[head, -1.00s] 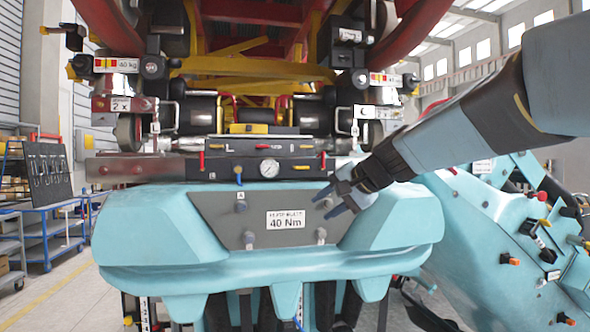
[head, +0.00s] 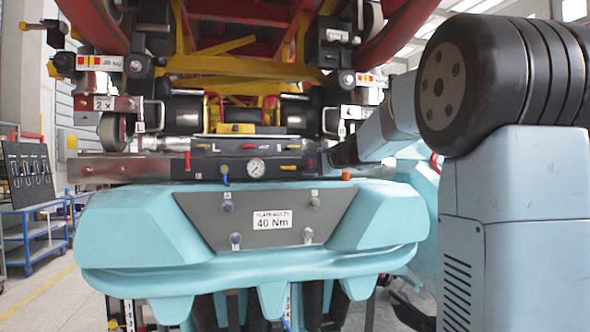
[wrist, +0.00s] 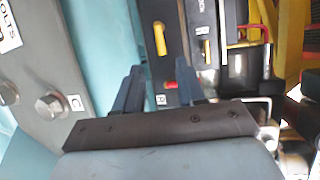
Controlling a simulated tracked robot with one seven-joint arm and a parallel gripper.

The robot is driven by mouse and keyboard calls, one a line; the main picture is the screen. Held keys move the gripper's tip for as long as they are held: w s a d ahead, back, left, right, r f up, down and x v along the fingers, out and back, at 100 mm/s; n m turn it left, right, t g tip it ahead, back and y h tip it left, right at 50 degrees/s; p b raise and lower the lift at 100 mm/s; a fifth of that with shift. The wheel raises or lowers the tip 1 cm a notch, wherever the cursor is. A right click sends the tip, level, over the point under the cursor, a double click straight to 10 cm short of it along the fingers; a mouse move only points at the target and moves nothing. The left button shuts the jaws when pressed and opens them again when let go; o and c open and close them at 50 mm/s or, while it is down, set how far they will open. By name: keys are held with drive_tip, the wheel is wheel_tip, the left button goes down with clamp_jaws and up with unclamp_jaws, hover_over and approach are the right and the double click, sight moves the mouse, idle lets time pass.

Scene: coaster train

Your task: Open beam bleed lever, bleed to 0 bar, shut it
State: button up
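The dark beam (head: 205,168) runs across the head view above the teal car front. It carries a round gauge (head: 256,167), too small to read. Several small levers sit on it: a red one at the left end (head: 187,160), a blue one (head: 224,173) and a yellow one (head: 289,168). I cannot tell which is the bleed lever. My gripper (head: 335,160) is at the beam's right end, its fingers mostly hidden there. In the wrist view my gripper (wrist: 162,78) is open, with a red lever end (wrist: 170,85) between and beyond the fingers, beside an "R" label.
The teal car front (head: 150,230) with its grey bolt plate (head: 200,215) lies below the beam. Wheels and yellow frame of the train (head: 250,68) hang close above. My arm fills the right side. A blue trolley (head: 40,220) stands at the far left.

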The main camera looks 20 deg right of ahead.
sight(293, 168)
drive_tip(key=x, duration=0.7)
drive_tip(key=shift+w+a, duration=0.1)
drive_tip(key=shift+w, duration=0.1)
drive_tip(key=shift+c, duration=0.3)
drive_tip(key=shift+f, duration=0.1)
clamp_jaws()
